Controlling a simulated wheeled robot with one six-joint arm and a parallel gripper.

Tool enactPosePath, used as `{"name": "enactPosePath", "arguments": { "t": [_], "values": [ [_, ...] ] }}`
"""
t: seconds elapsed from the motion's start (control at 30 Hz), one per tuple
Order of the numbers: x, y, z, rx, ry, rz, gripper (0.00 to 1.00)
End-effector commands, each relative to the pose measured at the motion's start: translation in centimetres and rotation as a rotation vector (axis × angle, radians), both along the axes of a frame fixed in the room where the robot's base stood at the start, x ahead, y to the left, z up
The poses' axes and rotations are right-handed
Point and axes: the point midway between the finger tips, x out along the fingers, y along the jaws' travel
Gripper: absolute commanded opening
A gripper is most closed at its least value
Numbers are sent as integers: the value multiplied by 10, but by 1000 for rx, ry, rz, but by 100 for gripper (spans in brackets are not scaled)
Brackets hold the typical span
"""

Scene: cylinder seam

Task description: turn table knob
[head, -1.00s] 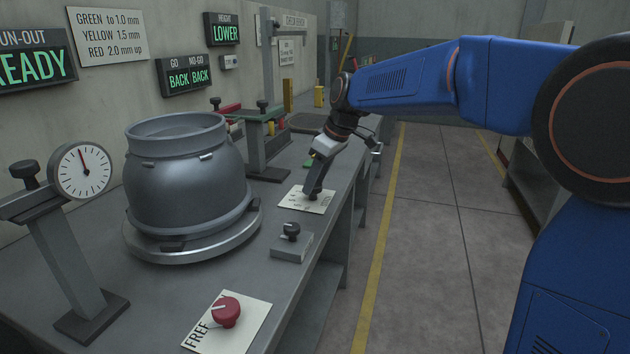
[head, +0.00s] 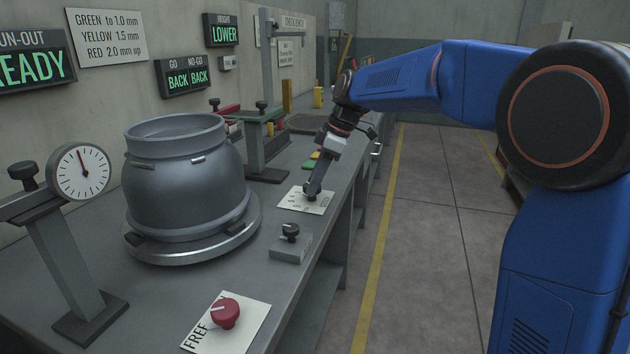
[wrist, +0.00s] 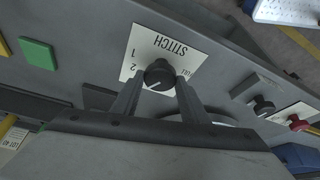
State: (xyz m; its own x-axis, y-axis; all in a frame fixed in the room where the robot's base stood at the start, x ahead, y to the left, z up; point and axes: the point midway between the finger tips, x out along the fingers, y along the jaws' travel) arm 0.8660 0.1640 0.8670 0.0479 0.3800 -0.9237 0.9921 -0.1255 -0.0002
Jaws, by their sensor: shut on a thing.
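A black knob (wrist: 158,74) with a pale pointer line sits on a white plate (wrist: 170,50) lettered STITCH, with 1, 2 and FULL marks, in the wrist view. My gripper (wrist: 157,84) is shut on this knob, one finger on each side. In the head view my gripper (head: 312,190) reaches down to the white plate (head: 304,203) near the table's right edge. There the gripper mostly hides the knob. The grey table (head: 200,292) carries a large grey metal vessel (head: 185,175) on a round turntable (head: 180,252).
A dark knob on a grey block (head: 290,243) and a red knob (head: 225,312) on a plate lettered FREE stand nearer me. A dial gauge (head: 80,172) on a post is at left. A green block (wrist: 38,54) lies beside the STITCH plate. The floor at right is clear.

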Motion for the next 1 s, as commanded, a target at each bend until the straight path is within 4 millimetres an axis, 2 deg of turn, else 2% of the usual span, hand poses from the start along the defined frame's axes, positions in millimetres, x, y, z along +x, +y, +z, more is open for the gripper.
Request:
{"name": "enactPosePath", "arguments": {
  "t": [0.23,0.27,0.33,0.73,0.87,1.0],
  "values": [
    [0,0,0,0,-1,-1,18],
    [0,0,0,0,-1,-1,42],
    [0,0,0,0,-1,-1,58],
    [0,-2,5,0,-1,-1,58],
    [0,-8,19,1,-2,-3,58],
    [-1,-18,44,0,-4,-3,58]
  ]
}}
